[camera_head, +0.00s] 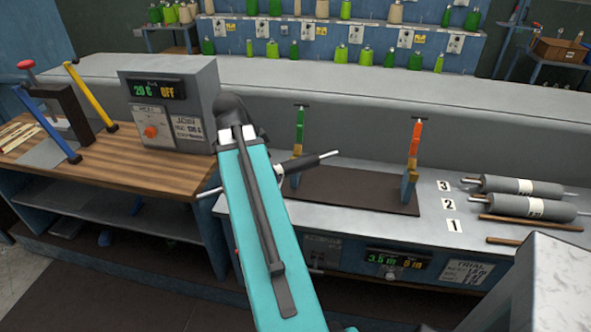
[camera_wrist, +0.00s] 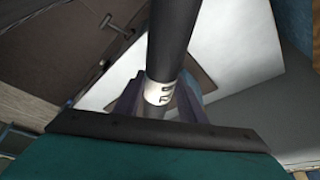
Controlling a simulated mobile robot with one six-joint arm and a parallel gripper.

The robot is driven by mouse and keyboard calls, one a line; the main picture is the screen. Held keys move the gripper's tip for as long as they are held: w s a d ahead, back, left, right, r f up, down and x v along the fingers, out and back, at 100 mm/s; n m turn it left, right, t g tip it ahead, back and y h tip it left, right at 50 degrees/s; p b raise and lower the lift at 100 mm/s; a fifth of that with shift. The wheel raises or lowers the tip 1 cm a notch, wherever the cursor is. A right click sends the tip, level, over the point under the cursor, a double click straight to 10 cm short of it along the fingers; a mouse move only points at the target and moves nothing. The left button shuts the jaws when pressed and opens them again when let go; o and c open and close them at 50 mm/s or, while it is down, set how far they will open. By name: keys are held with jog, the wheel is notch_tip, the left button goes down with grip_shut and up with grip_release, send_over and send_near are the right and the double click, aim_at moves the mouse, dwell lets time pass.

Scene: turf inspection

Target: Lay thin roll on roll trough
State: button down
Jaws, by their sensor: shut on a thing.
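The thin roll (camera_head: 308,164) is dark with thin metal ends, one sticking out on each side of my teal arm in the head view. In the wrist view the thin roll (camera_wrist: 172,40) runs upward, with a white marked band. My gripper (camera_wrist: 160,103) is shut around the roll near this band. My arm hides the grip in the head view. Two wooden strips (camera_head: 530,222) lie on the right bench by label 1, with nothing between them. A dark plate (camera_head: 345,192) lies between two coloured posts. I cannot tell which is the roll trough.
Two thicker grey rolls (camera_head: 522,186) lie at right by labels 3 and 2. A green post (camera_head: 299,130) and an orange post (camera_head: 415,140) stand upright near the held roll. A grey control box (camera_head: 172,100) stands on the left wooden bench.

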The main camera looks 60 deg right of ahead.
jog(key=w+a+r+n+t, duration=0.2)
jog(key=w+a+n+t, duration=0.3)
jog(key=w+a+n, duration=1)
jog(key=w+a+r+n+y, duration=0.1)
jog(key=w+a+n, duration=0.2)
jog(key=a, duration=0.5)
jog(key=w+a+r+n+t+y, duration=0.1)
jog(key=w+a+n, duration=0.2)
jog(key=a, duration=0.6)
jog(key=w+a+n+y, duration=0.1)
jog(key=w+a+n, duration=0.2)
jog(key=a, duration=0.6)
jog(key=shift+w+a+r+t+y, duration=0.2)
jog(key=shift+w+r+t+y, duration=0.15)
jog(key=shift+r+t+y, duration=0.05)
jog(key=shift+s, duration=0.15)
